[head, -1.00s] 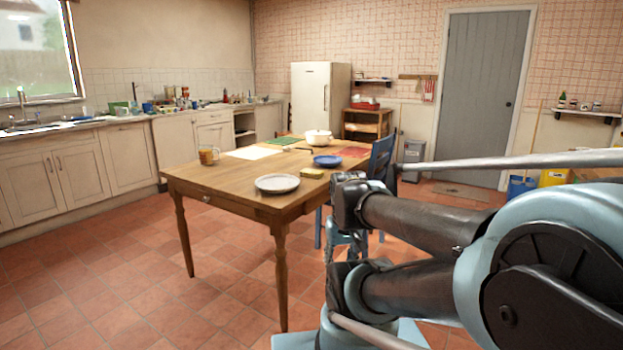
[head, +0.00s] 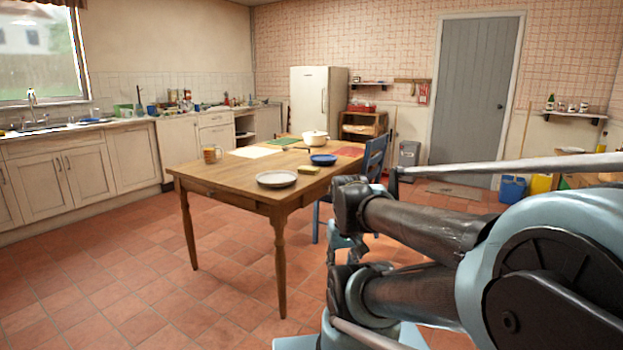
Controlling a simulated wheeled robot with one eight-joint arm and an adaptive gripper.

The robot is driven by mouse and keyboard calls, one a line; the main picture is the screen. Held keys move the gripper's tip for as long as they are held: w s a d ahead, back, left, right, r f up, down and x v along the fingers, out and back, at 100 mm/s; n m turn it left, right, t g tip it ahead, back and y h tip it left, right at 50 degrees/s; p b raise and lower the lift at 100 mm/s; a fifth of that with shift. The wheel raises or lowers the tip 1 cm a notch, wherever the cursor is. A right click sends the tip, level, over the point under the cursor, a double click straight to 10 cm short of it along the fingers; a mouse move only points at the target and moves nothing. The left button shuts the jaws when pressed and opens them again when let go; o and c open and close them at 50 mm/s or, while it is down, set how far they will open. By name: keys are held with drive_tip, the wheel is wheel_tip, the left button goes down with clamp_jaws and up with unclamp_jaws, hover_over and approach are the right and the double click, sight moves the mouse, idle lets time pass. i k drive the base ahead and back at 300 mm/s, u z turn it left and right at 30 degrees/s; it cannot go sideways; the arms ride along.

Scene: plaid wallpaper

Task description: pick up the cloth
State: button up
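A red patterned piece (head: 423,93) also hangs on the back wall left of the door. My arm fills the lower right of the head view, well on the near side of the table. I cannot make out my gripper's fingers.
The table holds a grey plate (head: 276,179), yellow sponge (head: 308,170), blue bowl (head: 323,159), white pot (head: 315,137) and amber mug (head: 211,154). A blue chair (head: 375,154) stands at its right side. Tiled floor (head: 120,262) is clear to the left.

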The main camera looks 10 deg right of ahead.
sight(304, 169)
drive_tip(key=z, duration=0.1)
drive_tip(key=k, duration=0.1)
drive_tip(key=z, duration=1.8)
drive_tip(key=i, duration=1.2)
drive_tip(key=u, duration=2.35)
drive_tip(key=i, duration=0.75)
drive_tip(key=u, duration=0.05)
